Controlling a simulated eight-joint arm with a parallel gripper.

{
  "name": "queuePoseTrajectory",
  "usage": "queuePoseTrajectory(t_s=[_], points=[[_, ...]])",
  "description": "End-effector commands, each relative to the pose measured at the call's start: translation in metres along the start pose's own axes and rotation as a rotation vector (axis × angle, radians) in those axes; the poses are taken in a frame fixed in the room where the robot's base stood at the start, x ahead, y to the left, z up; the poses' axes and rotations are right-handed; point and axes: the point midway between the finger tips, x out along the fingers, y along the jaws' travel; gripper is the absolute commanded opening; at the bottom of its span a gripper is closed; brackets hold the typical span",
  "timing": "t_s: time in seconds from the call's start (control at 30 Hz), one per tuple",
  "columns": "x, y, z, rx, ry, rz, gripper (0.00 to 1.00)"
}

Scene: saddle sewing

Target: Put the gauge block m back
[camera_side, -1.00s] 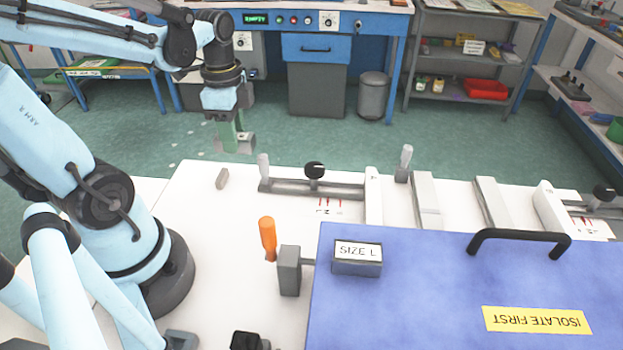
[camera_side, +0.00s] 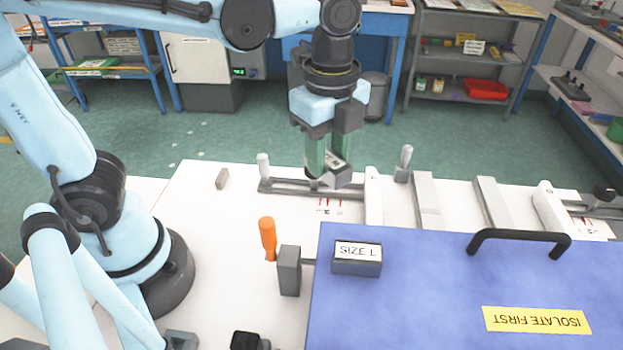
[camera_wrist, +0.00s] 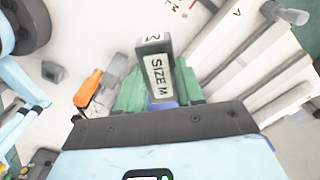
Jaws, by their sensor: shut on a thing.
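Gauge block m, grey with a white SIZE M label (camera_wrist: 158,76), is held between the green fingers of my gripper (camera_wrist: 157,92) in the wrist view. In the side view my gripper (camera_side: 325,165) hangs over the far part of the white table, at the grey rail (camera_side: 285,187), with the block (camera_side: 339,176) jutting out at the fingertips. I cannot tell how far above the rail the block is. The black knob seen earlier on the rail is hidden behind my gripper.
A SIZE L block (camera_side: 357,262) sits on the blue cover (camera_side: 420,290), which has a black handle (camera_side: 520,238). An orange handle (camera_side: 268,238) stands by a grey block (camera_side: 289,270). A small grey piece (camera_side: 222,179) lies at the far left.

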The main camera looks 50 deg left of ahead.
Motion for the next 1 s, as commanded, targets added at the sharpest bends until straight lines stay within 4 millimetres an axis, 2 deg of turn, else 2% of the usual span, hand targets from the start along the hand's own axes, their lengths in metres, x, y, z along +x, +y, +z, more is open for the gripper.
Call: queuePoseTrajectory(t_s=[0.03,0.27,0.4,0.6,0.8,1.0], points=[[-0.004,0.003,-0.018,0.058,0.0,0.0,0.0],[-0.018,0.026,-0.086,0.289,0.0,0.0,0.0],[-0.027,0.048,-0.125,0.432,0.0,0.0,0.0],[-0.039,0.086,-0.172,0.617,0.0,0.0,0.0],[-0.046,0.116,-0.198,0.735,0.0,0.0,0.0],[-0.042,0.127,-0.207,0.777,0.0,0.0,0.0]])
